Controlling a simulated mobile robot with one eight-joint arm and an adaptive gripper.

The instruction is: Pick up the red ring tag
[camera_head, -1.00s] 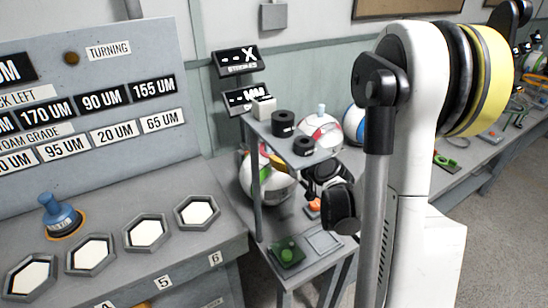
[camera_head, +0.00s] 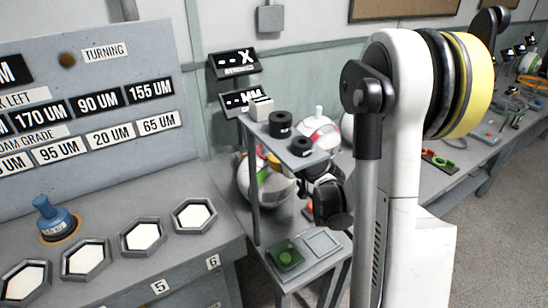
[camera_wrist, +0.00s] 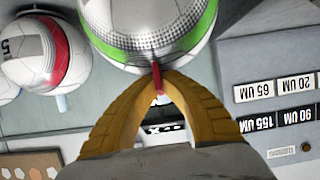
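A narrow red piece, which looks like the red ring tag (camera_wrist: 158,80), stands between my fingertips in the wrist view, against the lower edge of a white ball with a green band (camera_wrist: 150,38). My gripper (camera_wrist: 160,74) has two yellow fingers that converge at their tips and close on the red piece. Its ring shape is not clear from this angle.
The stand's upper shelf (camera_head: 300,160) holds black cylinders (camera_head: 281,124) and a white block (camera_head: 261,107). A green square piece (camera_head: 286,257) lies on its lower shelf. A second ball with a red band (camera_wrist: 38,52) is at left in the wrist view. A panel bench stands left.

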